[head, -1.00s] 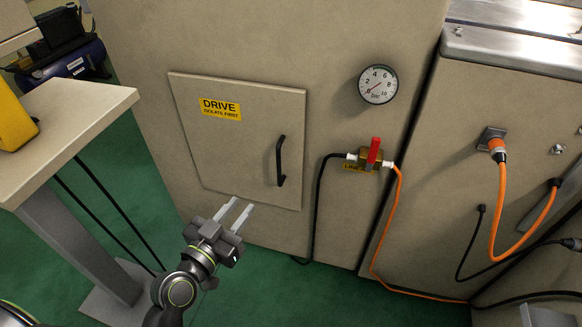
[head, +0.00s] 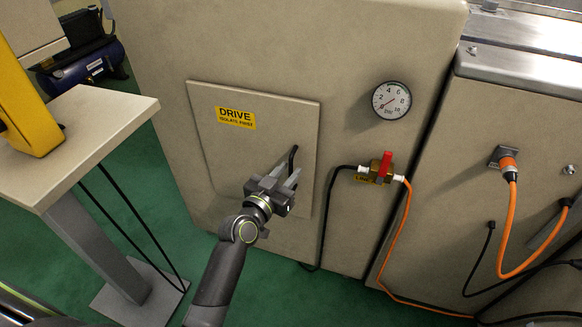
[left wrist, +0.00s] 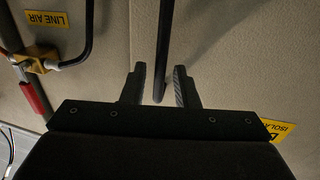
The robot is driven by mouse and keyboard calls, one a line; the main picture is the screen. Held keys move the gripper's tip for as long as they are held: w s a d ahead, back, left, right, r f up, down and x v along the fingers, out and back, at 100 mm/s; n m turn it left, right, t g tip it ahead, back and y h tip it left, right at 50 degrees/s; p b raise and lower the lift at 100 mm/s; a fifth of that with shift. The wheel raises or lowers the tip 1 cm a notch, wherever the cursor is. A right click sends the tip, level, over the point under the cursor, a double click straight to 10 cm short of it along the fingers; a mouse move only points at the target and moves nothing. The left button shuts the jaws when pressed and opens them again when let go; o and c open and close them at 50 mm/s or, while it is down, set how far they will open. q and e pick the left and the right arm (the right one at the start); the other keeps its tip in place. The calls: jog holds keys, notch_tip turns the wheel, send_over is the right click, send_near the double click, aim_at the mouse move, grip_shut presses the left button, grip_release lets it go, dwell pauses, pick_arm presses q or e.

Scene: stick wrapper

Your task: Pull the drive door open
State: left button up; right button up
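The drive door (head: 230,150) is a beige panel with a yellow DRIVE label (head: 235,117); it looks shut in the cabinet front. Its black bar handle (head: 293,157) is upright at the door's right side, its lower part hidden behind my left gripper (head: 287,175). In the left wrist view the handle (left wrist: 163,45) runs down between the two fingers of my left gripper (left wrist: 159,85). The fingers are open, with a gap visible on each side of the bar. My right gripper is not in view.
A gauge (head: 391,100) and a red-handled valve (head: 384,167) with a black hose and an orange hose (head: 397,240) are right of the door. A beige table (head: 95,130) with a yellow object (head: 28,90) stands at the left. Green floor (head: 150,200) lies between.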

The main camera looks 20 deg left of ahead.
pick_arm(q)
jog(key=shift+x, duration=0.95)
grip_shut()
